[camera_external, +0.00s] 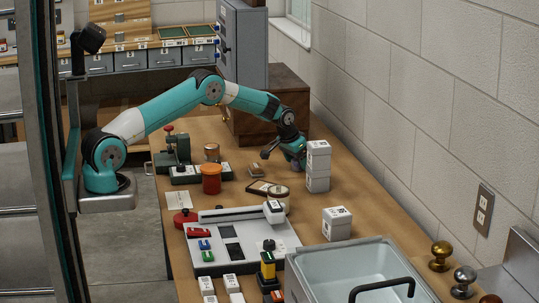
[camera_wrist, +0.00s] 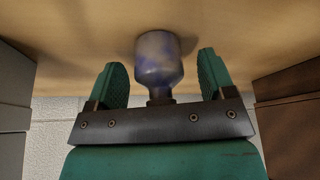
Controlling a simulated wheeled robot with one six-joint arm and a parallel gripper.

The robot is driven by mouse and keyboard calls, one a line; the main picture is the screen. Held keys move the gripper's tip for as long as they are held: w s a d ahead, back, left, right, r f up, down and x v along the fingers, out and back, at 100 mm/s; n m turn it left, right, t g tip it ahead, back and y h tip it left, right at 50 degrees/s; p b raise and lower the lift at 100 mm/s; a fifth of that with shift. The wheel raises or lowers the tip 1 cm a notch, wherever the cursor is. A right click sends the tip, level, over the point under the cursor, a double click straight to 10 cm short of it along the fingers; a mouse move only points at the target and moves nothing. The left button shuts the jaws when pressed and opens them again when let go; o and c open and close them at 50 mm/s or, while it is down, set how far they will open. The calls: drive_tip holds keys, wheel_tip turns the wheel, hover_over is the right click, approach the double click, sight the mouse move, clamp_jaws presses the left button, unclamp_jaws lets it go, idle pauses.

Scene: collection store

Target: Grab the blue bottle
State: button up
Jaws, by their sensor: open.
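The blue bottle (camera_wrist: 158,60) is in the middle of the wrist view, a mottled blue-grey body with a dark narrow neck pointing toward my gripper's palm. Its wide end is against or near the wooden table top (camera_wrist: 60,35). My gripper (camera_wrist: 162,62) is open, with one green finger on each side of the bottle and a visible gap to both. In the external view my gripper (camera_external: 284,153) is low over the table's far part, left of the white boxes.
Stacked white boxes (camera_external: 318,166) stand close right of my gripper. A brown wooden cabinet (camera_external: 272,105) is behind it. An orange jar (camera_external: 211,180) and a dark green device (camera_external: 177,155) stand to the left. A grey sink (camera_external: 355,262) is in front.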

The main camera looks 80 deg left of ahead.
drive_tip(key=shift+w+f, duration=0.1)
drive_tip(key=shift+f, duration=0.2)
drive_tip(key=c, duration=1)
drive_tip(key=shift+r, duration=0.1)
drive_tip(key=shift+c, duration=0.2)
